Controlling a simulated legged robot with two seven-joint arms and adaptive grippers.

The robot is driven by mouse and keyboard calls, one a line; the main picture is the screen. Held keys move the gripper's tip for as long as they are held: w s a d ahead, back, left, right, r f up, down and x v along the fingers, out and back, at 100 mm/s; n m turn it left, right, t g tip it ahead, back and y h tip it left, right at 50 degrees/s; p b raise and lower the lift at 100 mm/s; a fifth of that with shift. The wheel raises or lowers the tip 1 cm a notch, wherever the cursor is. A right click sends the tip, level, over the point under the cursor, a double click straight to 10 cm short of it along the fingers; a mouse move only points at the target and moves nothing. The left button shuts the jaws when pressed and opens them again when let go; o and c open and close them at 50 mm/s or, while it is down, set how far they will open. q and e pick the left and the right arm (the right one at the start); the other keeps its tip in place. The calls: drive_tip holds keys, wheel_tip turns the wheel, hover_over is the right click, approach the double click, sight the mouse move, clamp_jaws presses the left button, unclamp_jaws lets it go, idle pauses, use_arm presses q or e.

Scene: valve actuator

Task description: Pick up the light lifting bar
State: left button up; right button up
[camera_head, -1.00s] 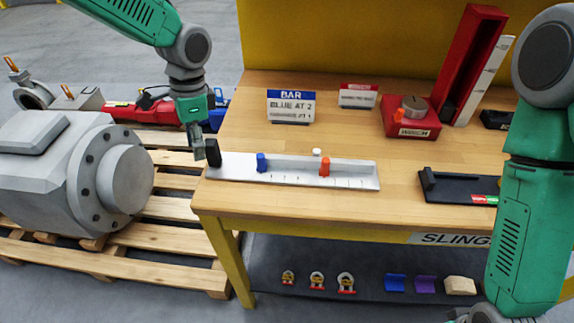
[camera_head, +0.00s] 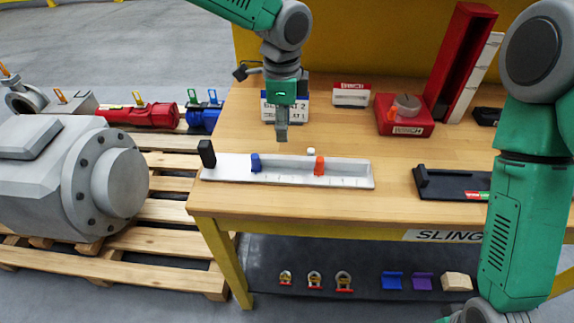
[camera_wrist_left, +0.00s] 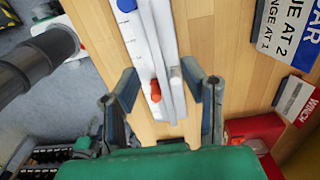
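A long pale grey-white bar piece (camera_head: 222,168) with scale marks lies on the wooden table near its front edge. It carries a blue block (camera_head: 256,163), an orange block (camera_head: 319,166) and a black end piece (camera_head: 207,153) at its left end. I cannot tell where the bar ends and its holder begins. My left gripper (camera_head: 281,138) points down above and just behind the bar's middle. In the left wrist view this gripper (camera_wrist_left: 160,82) is open and empty, its fingers apart on either side of the bar (camera_wrist_left: 168,48). My right gripper is out of view.
A sign reading BAR and BLUE AT 2 (camera_wrist_left: 288,30) stands behind the bar. A red winch block (camera_head: 405,128), a tall red channel (camera_head: 460,62) and a black tray (camera_head: 452,186) are to the right. A grey flanged machine (camera_head: 62,180) sits on a pallet at left.

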sight(280, 156)
use_arm(q)
drive_tip(key=f, duration=0.2)
drive_tip(key=a+f, duration=0.1)
drive_tip(key=f, duration=0.1)
drive_tip(key=shift+a+f, duration=0.2)
drive_tip(key=f, duration=0.1)
drive_tip(key=d+f, duration=0.1)
drive_tip(key=f, duration=0.1)
drive_tip(key=d+f, duration=0.1)
drive_tip(key=shift+s+d+f, duration=0.1)
drive_tip(key=shift+s+f, duration=0.05)
drive_tip(key=shift+s, duration=0.25)
drive_tip(key=shift+w+f, duration=0.1)
drive_tip(key=shift+f, duration=0.2)
drive_tip(key=shift+a, duration=0.6)
drive_tip(key=shift+c, duration=0.5)
drive_tip(key=shift+a, duration=0.15)
clamp_jaws()
drive_tip(key=shift+d, duration=0.4)
drive_tip(key=shift+d+r, duration=0.25)
drive_tip(key=shift+r, duration=0.25)
drive_tip(key=r, duration=0.5)
drive_tip(key=a+r, duration=0.1)
drive_tip(key=r, duration=0.1)
drive_tip(key=shift+r, duration=0.3)
wheel_tip(280, 156, down, 6)
drive_tip(key=shift+a+f, duration=0.2)
drive_tip(key=shift+f, duration=0.8)
